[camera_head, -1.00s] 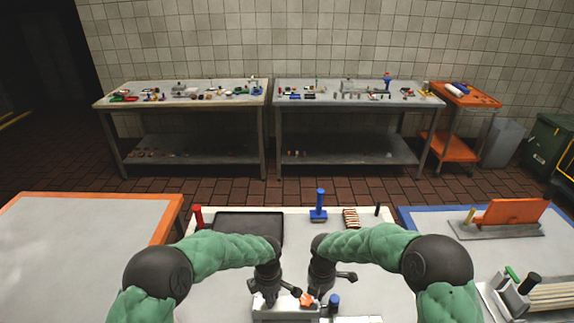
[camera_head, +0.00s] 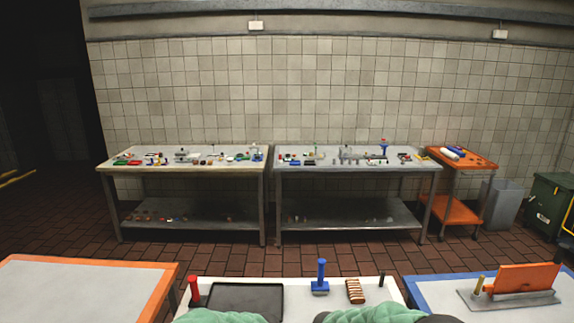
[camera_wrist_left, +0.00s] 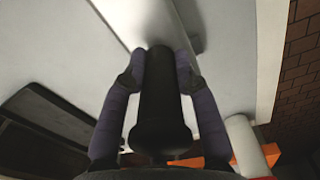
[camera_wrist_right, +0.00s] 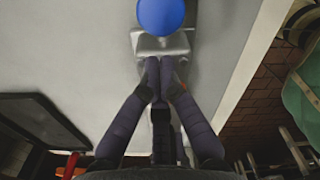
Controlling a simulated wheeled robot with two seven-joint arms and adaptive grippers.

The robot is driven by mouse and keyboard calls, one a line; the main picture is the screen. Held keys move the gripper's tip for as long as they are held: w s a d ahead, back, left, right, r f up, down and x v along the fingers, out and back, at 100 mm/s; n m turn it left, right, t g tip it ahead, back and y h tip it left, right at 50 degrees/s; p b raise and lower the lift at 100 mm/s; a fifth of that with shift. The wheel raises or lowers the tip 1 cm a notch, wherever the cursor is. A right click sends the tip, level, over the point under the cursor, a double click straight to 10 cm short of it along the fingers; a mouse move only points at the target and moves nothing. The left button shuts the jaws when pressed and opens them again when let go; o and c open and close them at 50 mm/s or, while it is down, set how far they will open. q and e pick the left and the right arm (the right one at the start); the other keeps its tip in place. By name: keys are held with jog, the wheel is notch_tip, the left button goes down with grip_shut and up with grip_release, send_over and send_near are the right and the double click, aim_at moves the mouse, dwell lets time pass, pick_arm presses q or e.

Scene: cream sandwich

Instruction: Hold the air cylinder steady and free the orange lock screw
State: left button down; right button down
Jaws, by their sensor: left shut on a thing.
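In the left wrist view my left gripper (camera_wrist_left: 160,62) is shut on a black cylinder (camera_wrist_left: 160,105), with one finger on each side of it. The cylinder has a wider rounded near end. In the right wrist view the fingertips of my right gripper (camera_wrist_right: 160,68) are close together, just below a grey metal block (camera_wrist_right: 175,43) with a blue round knob (camera_wrist_right: 162,14). Whether anything thin is between these tips is unclear. A tiny orange patch (camera_wrist_right: 182,64) shows beside the right finger; I cannot tell if it is the lock screw. The head view shows neither gripper.
A dark tray (camera_head: 235,301), a red-handled item (camera_head: 194,292), a blue-handled stamp (camera_head: 321,280) and a brown striped block (camera_head: 355,291) stand along the table's far side. An orange-edged table (camera_head: 85,285) is at left, a blue-edged one (camera_head: 425,292) at right.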

jog(key=shift+w+a, duration=0.25)
jog(key=shift+w, duration=0.25)
jog(key=shift+w+a, duration=0.15)
jog(key=shift+w, duration=0.15)
jog(key=shift+w+a, duration=0.5)
jog(key=shift+w+d, duration=0.15)
dwell(0.4)
jog(key=shift+w+d, duration=0.15)
jog(key=shift+w, duration=0.05)
notch_tip(320, 180, up, 6)
dwell(0.6)
